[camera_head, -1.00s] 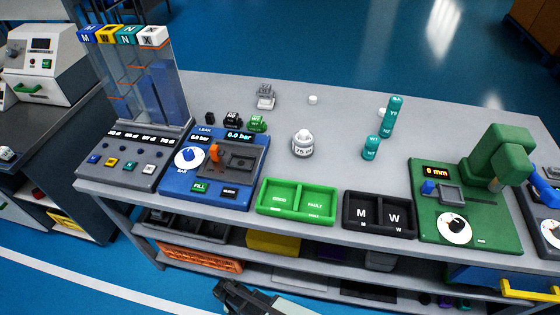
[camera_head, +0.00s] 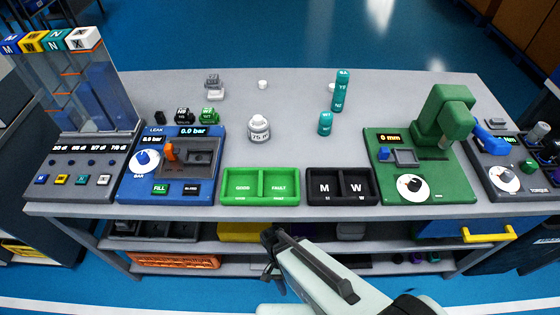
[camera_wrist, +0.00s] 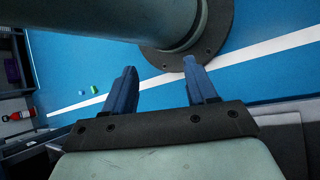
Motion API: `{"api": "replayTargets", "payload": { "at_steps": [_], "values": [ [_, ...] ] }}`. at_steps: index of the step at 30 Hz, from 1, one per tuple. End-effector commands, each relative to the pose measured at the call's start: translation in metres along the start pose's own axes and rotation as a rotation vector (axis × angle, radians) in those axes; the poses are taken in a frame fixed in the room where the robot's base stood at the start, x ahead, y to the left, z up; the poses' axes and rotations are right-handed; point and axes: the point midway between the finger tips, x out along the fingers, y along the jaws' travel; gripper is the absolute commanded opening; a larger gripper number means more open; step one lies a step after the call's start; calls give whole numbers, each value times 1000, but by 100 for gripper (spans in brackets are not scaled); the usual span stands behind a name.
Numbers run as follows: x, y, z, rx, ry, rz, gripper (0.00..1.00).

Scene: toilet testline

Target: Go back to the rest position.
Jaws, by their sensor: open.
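My gripper (camera_head: 272,243) is in the lower middle of the head view, in front of the bench's near edge and apart from everything on the bench. In the wrist view its two blue fingers (camera_wrist: 157,85) stand apart with nothing between them. Behind the fingers, the wrist view shows the blue floor (camera_wrist: 90,60), a white floor line and a round grey-green column on a dark flange.
The grey bench (camera_head: 300,100) holds a blue leak tester (camera_head: 150,185), a green tray (camera_head: 260,198), a black tray (camera_head: 342,197), a green press (camera_head: 425,195), a white weight (camera_head: 258,129) and teal cylinders (camera_head: 325,124). Shelves lie below its near edge.

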Motion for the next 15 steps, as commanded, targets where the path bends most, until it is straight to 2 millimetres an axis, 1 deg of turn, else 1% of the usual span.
{"api": "replayTargets", "payload": {
  "at_steps": [1,6,11,15],
  "values": [
    [0,13,2,10,-26,-11,57],
    [8,40,-4,-8,-83,-60,57],
    [24,56,-18,-74,-94,-125,57],
    [44,68,-32,-153,-78,-187,57]
  ]
}}
